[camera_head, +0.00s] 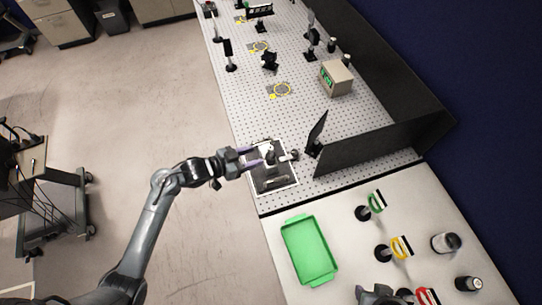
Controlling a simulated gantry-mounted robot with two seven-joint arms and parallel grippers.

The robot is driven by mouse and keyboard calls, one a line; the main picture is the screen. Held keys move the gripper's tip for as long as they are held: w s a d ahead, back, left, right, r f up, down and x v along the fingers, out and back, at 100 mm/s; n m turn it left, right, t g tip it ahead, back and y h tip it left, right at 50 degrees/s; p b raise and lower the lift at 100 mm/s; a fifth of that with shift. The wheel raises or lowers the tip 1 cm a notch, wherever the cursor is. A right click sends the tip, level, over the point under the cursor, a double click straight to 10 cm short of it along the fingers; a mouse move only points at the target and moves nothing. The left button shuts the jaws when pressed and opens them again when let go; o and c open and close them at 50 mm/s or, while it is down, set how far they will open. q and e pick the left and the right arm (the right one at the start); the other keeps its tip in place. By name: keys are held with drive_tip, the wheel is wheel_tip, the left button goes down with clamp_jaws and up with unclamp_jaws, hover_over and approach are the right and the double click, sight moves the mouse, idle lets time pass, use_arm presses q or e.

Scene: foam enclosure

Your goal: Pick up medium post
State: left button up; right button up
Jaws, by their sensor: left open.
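My left gripper (257,158) is open, its purple fingers reaching over the left edge of the perforated board. A small dark post-like piece (270,156) stands at or just past the fingertips, on a dark pad with a white border (285,184). I cannot tell whether the fingers touch it. Posts with a green ring (376,200), a yellow ring (398,246) and a red ring (427,296) stand on the white table; which post is the medium one is not clear. A grey mechanical part (375,294) at the bottom edge may be my right gripper; its jaws cannot be made out.
A green tray (309,250) lies on the white table (284,284). Black panels (365,146) rise right of the pad. A beige box (336,78) and several dark optics mounts stand farther back on the perforated board (262,112).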

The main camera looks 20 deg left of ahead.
sight(271, 155)
use_arm(q)
drive_tip(key=shift+r+p+x, duration=0.2)
drive_tip(key=shift+p+x, duration=0.3)
drive_tip(key=shift+x, duration=4.4)
clamp_jaws()
